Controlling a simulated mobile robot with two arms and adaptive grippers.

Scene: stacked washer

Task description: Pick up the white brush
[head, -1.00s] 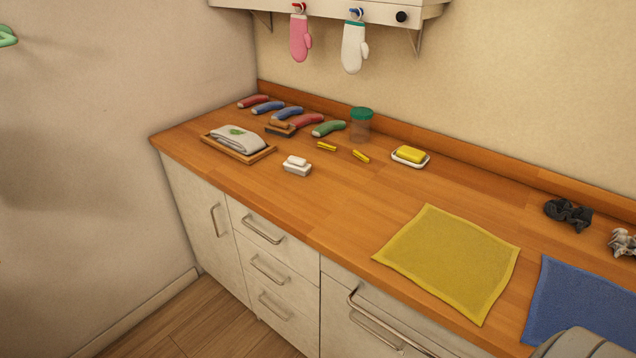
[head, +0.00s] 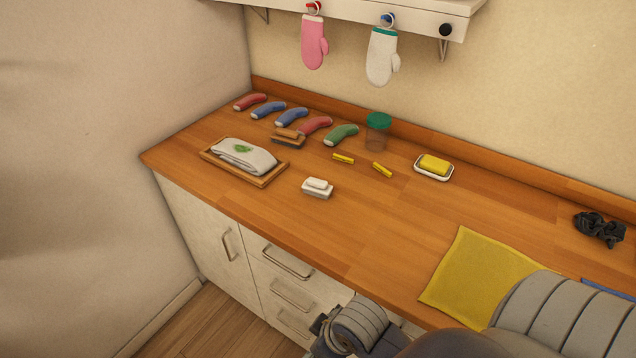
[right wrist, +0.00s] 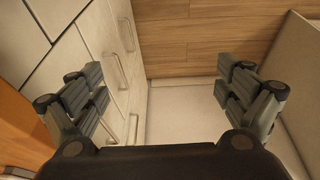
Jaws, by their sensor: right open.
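The white brush (head: 317,187) lies on the wooden counter in the head view, right of the tray with the folded towel, with its white handle on top. Nothing touches it. My right arm comes in from the lower right of the head view, low in front of the drawers. My right gripper (right wrist: 162,92) is open and empty in the right wrist view, its two fingers wide apart. It is below and in front of the brush, off the counter. The brush does not show in the right wrist view. My left gripper is not in view.
A brown brush (head: 287,141), a wooden tray (head: 272,181), yellow clips (head: 382,170), a soap dish (head: 447,176) and a green-lidded jar (head: 377,140) stand around. A yellow cloth (head: 470,270) lies to the right. The counter before the brush is clear. Drawer handles (head: 287,262) stick out below.

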